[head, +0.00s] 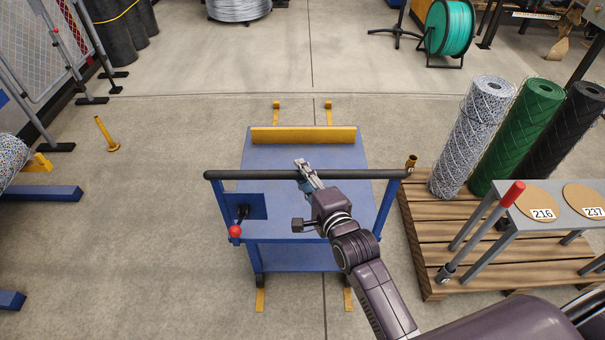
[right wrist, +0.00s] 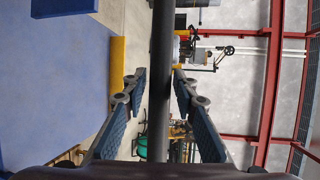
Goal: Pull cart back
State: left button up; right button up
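The cart (head: 285,207) is blue, with a yellow lip (head: 303,135) at its far end and a dark horizontal handle bar (head: 250,174) across its near side. My right gripper (head: 308,174) is at the middle of the bar. In the right wrist view, its two fingers (right wrist: 160,78) stand on either side of the bar (right wrist: 163,40), open, with a small gap showing on the left side. My left gripper is not in view.
A wooden pallet (head: 426,238) with mesh rolls (head: 476,135) stands close on the cart's right. A grey stand with numbered discs (head: 541,205) is at the right. Yellow floor marks (head: 260,300) lie around the cart. The near-left floor is mostly clear.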

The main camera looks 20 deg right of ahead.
grip_shut()
jog(key=shift+s+a+f+p, duration=0.15)
jog(key=shift+s+a+p, duration=0.1)
jog(key=shift+s+p, duration=0.45)
jog(key=shift+s+f, duration=0.1)
jog(key=shift+o, duration=1.4)
grip_release()
jog(key=shift+s, duration=0.1)
jog(key=shift+o, duration=0.6)
jog(key=shift+r, duration=0.2)
jog(key=v, duration=1.2)
